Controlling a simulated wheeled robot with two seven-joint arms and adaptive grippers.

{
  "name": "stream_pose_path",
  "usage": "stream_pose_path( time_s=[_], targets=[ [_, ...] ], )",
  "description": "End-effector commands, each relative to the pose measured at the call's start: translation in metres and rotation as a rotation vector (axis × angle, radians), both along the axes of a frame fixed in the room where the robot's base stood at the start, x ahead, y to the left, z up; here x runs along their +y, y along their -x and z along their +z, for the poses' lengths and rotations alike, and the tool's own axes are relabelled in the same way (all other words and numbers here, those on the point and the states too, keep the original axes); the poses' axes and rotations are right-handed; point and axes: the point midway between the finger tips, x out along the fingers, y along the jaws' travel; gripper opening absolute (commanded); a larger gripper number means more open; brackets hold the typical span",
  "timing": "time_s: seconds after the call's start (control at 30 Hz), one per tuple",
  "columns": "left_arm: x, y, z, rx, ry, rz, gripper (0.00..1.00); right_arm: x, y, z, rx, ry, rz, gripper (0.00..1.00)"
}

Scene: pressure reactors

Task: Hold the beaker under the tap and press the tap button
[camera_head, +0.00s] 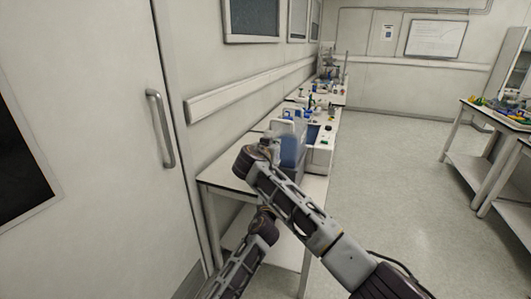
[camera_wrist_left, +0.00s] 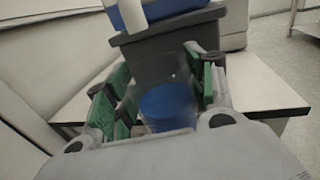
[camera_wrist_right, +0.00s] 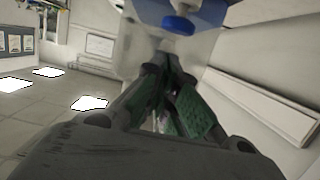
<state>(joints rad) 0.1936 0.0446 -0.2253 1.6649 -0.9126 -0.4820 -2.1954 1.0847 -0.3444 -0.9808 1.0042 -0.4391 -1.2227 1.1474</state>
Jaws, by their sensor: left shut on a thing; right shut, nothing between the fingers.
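The water dispenser (camera_head: 293,142), blue and white, stands on the bench and is partly hidden by my right arm in the head view. In the left wrist view, my left gripper (camera_wrist_left: 166,84) is shut on a clear beaker (camera_wrist_left: 168,102), with blue showing in its lower part. The beaker is in front of the dispenser's dark grey lower body (camera_wrist_left: 165,58), below a white tap part (camera_wrist_left: 132,14). My right gripper (camera_wrist_right: 170,62) is shut and empty, its tips close to the white part of the dispenser. A round blue button (camera_wrist_right: 179,25) shows just beyond the tips; contact cannot be told.
The white bench (camera_head: 228,178) runs along the wall, with lab equipment (camera_head: 322,104) farther back. A door with a handle (camera_head: 160,128) is at the left. Another table (camera_head: 487,117) with colourful items stands at the right. The floor (camera_head: 390,180) between is clear.

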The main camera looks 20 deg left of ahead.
Motion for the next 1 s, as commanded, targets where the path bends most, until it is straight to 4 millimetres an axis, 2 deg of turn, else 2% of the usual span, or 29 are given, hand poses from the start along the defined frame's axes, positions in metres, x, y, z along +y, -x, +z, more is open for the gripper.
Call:
stream_pose_path(
  time_s=[1.0],
  targets=[
    [0.0, 0.0, 0.001, -0.001, 0.0, 0.0, 0.3, 0.005, 0.09, 0.025, -0.005, -0.003, 0.004, 0.0]
  ],
)
